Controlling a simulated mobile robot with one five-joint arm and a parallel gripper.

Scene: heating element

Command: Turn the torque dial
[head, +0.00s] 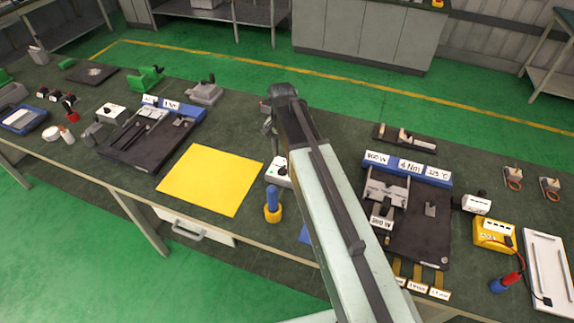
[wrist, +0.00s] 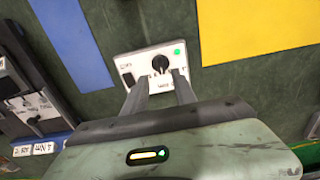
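The torque dial is a black round knob (wrist: 160,64) on a small white box (wrist: 147,57) with a lit green light. The box also shows in the head view (head: 279,174), partly hidden by my arm. My gripper (wrist: 159,80) is open, with one finger to either side of the knob in the wrist view. There is a visible gap between the fingers, and nothing is held. I cannot tell how high the fingertips are above the box. In the head view my gripper (head: 268,130) points down at the bench, behind the box.
A yellow mat (head: 210,180) lies left of the box. A blue-handled screwdriver (head: 272,203) stands in a yellow holder in front. A dark fixture (head: 425,228) with blue labelled rail stands to the right, another fixture (head: 145,145) to the left. A blue mat (wrist: 74,40) lies beside the box.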

